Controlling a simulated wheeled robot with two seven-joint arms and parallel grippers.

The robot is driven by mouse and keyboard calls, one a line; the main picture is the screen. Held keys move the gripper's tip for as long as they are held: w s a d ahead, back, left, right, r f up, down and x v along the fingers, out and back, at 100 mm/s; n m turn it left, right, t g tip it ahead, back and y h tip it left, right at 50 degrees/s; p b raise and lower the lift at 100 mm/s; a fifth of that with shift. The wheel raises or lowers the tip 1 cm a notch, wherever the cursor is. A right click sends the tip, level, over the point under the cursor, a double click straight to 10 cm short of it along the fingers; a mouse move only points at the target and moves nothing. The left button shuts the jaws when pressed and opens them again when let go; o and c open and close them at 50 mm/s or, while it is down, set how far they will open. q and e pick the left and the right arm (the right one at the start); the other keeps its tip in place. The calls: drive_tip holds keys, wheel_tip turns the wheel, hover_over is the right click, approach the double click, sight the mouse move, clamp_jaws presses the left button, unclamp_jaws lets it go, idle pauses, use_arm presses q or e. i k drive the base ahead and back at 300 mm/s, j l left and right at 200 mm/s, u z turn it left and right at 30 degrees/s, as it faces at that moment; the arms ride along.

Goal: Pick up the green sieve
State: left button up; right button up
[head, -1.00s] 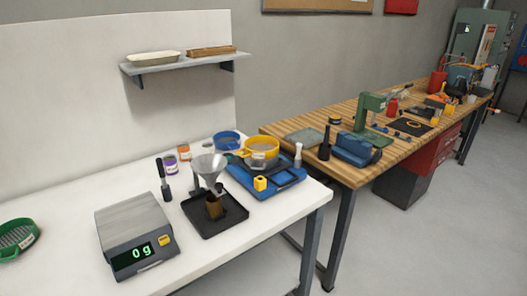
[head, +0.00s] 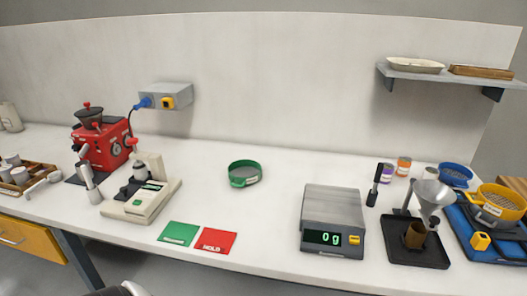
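The green sieve (head: 244,174) stands on the white bench near the middle of the head view. It is a shallow round green pan with a grey mesh inside and a small pale label on its front. Nothing touches it, and bare bench surrounds it. Neither of my grippers shows in the head view.
The grey scale (head: 333,212) reading 0 g stands to the right of the sieve. A green card (head: 180,233) and a red card (head: 213,240) lie in front. A beige device (head: 142,198) and a red machine (head: 103,140) stand left. A funnel stand (head: 432,195) is at right.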

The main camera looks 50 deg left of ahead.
sight(242, 173)
drive_tip(key=u, duration=1.65)
